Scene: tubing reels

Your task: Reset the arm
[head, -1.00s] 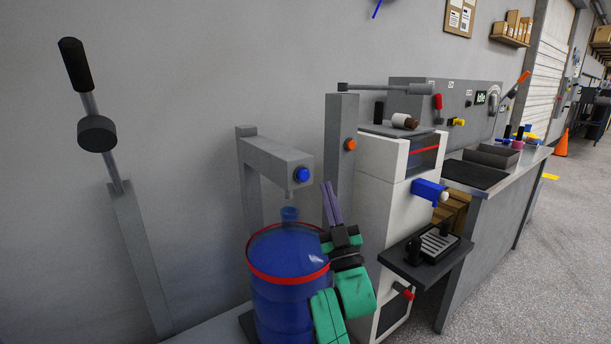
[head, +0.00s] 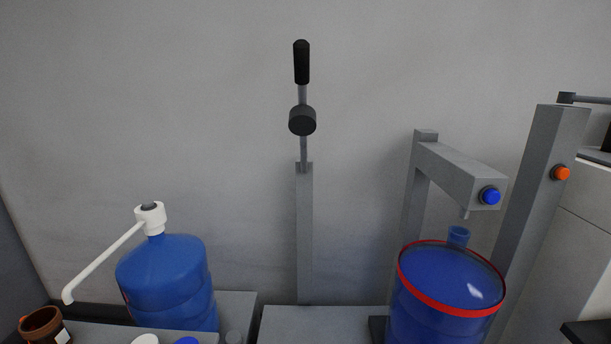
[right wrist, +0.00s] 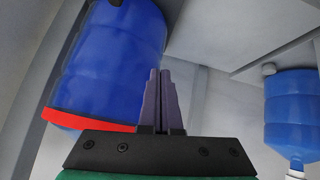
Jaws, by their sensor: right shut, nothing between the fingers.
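My right gripper (right wrist: 161,100) shows in the right wrist view with its two purple-grey fingers together and nothing between them. A blue barrel (right wrist: 110,50) with a red band is beyond it on the left of that view; I cannot tell if they touch. In the head view this barrel (head: 447,285) stands at the right, its neck under a grey dispenser arm (head: 455,172) with a blue button. Neither gripper shows in the head view now, and my left gripper is in no current view.
A blue jug (head: 165,280) with a white pump (head: 150,215) stands at the left, behind a brown cup (head: 42,325). A tall lever (head: 302,120) with a black handle rises from a grey post in the middle. A post with an orange button (head: 562,173) is at the right.

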